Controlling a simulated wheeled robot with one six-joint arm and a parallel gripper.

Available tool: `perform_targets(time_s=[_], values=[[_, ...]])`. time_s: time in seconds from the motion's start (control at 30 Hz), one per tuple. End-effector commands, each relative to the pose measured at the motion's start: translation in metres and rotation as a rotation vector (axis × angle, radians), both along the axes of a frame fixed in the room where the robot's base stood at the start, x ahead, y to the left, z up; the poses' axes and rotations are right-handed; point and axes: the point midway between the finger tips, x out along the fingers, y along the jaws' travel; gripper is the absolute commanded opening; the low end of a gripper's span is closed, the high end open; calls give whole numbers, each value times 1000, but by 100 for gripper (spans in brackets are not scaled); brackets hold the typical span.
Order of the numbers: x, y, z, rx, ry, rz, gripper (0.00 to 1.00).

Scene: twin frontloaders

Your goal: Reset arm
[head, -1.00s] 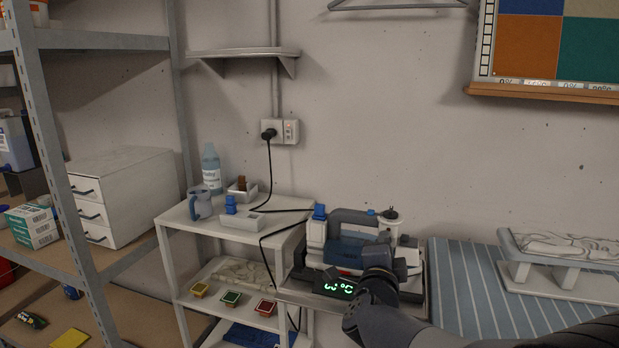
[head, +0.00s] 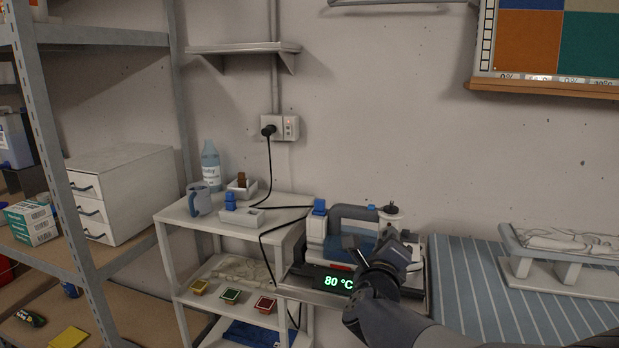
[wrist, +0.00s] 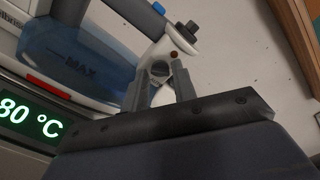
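My gripper (head: 402,247) is in front of the right part of a white and blue steam-station appliance (head: 316,228). In the wrist view my two fingers (wrist: 164,88) stand apart, so the gripper is open. A small round dark knob (wrist: 160,69) on the white body shows beyond and between the fingertips; I cannot tell whether they touch it. The appliance's green display (head: 338,282) reads 80 °C. Its blue water tank (wrist: 80,62) is marked MAX. My arm hides the lower right of the appliance in the head view.
A striped blue ironing surface (head: 465,290) with a small padded board (head: 560,262) lies right. A white shelf rack (head: 180,222) with a mug (head: 199,201) and bottle (head: 210,165) stands left. A black cord (head: 269,165) runs from the wall socket. The wall above the appliance is open.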

Motion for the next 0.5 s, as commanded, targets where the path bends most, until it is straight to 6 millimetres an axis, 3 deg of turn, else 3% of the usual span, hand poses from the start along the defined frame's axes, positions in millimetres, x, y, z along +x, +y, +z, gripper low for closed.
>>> perform_targets(time_s=[0.37, 0.5], values=[[0, 0, 1, 265, -85, -1, 26], [-20, 7, 1, 279, -91, 3, 26]])
